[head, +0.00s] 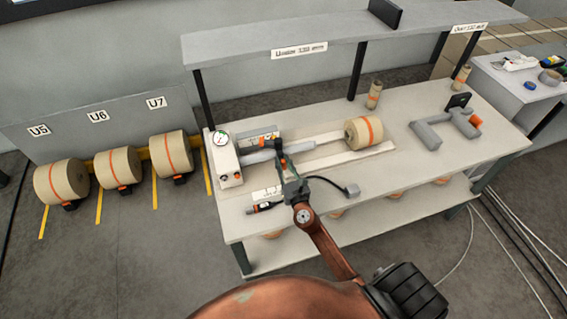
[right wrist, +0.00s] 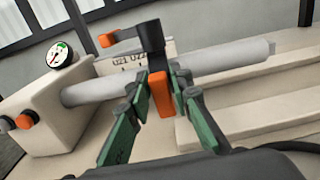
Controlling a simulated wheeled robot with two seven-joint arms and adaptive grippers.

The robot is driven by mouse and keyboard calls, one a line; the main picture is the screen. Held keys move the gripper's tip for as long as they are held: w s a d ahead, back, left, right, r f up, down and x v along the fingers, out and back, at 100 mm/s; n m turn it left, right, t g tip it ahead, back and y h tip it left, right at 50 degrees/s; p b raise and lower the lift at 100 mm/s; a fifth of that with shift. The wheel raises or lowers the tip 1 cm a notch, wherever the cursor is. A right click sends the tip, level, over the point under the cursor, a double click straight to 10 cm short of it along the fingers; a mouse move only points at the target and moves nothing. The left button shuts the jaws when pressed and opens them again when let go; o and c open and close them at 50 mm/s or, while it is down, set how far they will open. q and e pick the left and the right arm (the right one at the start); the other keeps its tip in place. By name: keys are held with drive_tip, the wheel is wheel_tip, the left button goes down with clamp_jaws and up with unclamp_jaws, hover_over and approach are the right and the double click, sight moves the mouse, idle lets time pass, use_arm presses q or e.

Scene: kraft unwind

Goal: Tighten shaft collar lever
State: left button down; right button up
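A black shaft collar (right wrist: 152,38) stands around the grey shaft (right wrist: 230,58). Its lever (right wrist: 120,38) points left in the right wrist view and ends in an orange tip. An orange block (right wrist: 160,92) hangs at the collar's lower front. My right gripper (right wrist: 163,84) has its fingers apart, one on each side of this orange block; I see no clear grip on it. In the head view the right gripper (head: 289,172) is at the front of the collar (head: 280,148), partly covering it. A kraft roll (head: 363,133) sits at the shaft's right. My left gripper is not in view.
A cream housing with a gauge (head: 224,160) and buttons stands at the shaft's left end. A grey bracket-like tool (head: 444,130) lies on the bench's right side. An overhead shelf (head: 345,33) spans the back. Several kraft rolls (head: 118,167) stand on the floor left.

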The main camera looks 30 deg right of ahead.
clamp_jaws()
idle(0.3)
drive_tip(key=shift+w+a, duration=0.2)
drive_tip(key=shift+a, duration=0.55)
drive_tip(key=shift+o, duration=2.1)
unclamp_jaws()
drive_tip(key=v, duration=1.2)
drive_tip(key=shift+d, duration=0.1)
